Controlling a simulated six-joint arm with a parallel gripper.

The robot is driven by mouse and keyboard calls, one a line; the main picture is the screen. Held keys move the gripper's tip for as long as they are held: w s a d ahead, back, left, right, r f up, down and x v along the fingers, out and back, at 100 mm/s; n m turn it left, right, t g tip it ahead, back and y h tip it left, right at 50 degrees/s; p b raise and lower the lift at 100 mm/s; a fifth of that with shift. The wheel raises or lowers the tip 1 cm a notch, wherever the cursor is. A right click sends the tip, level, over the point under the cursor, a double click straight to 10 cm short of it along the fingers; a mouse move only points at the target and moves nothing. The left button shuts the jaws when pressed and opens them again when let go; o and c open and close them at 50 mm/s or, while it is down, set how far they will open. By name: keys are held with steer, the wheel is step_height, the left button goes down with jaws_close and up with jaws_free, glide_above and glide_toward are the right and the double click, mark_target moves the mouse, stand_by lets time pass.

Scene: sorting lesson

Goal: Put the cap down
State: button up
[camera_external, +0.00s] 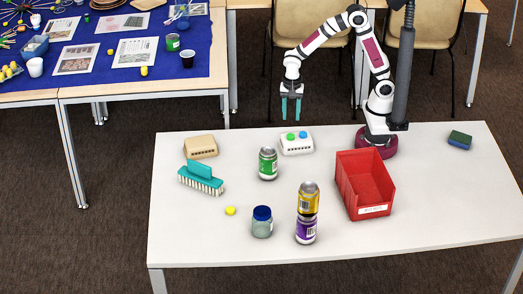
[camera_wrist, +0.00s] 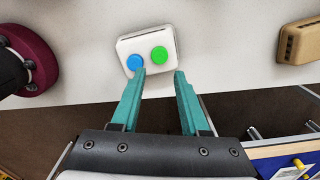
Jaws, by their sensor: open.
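A small yellow round piece (camera_external: 230,210), which looks like a cap, lies on the white table at the front left. A clear jar (camera_external: 262,228) with a blue lid (camera_external: 262,213) stands upright to its right. My gripper (camera_external: 291,111) hangs above the table's back edge, fingers pointing down, open with nothing between them. The wrist view shows my open gripper (camera_wrist: 158,75) too, with a white box (camera_wrist: 147,49) beyond the fingertips. That box has a blue button (camera_wrist: 135,62) and a green button (camera_wrist: 159,53). The yellow piece is not in the wrist view.
A green can (camera_external: 268,163) stands mid-table. A yellow can (camera_external: 308,198) is stacked on a purple can (camera_external: 306,230). A red bin (camera_external: 347,187) stands to the right. A teal brush (camera_external: 200,179) and tan box (camera_external: 200,147) are left, a sponge (camera_external: 459,139) right. The right front is clear.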

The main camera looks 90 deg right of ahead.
steer(key=s+a+r+n, duration=0.1)
steer(key=s+r+n, duration=0.2)
steer(key=s+n, duration=0.2)
steer(key=s+a+r+n+y, duration=0.1)
steer(key=s+n, duration=0.3)
steer(key=s, duration=0.4)
steer(key=s+a+r+n, duration=0.3)
steer(key=s+r+n, duration=0.1)
steer(key=s, duration=0.3)
steer(key=shift+s+r+n+y, duration=0.3)
steer(key=shift+n+y, duration=0.1)
steer(key=shift+n, duration=0.4)
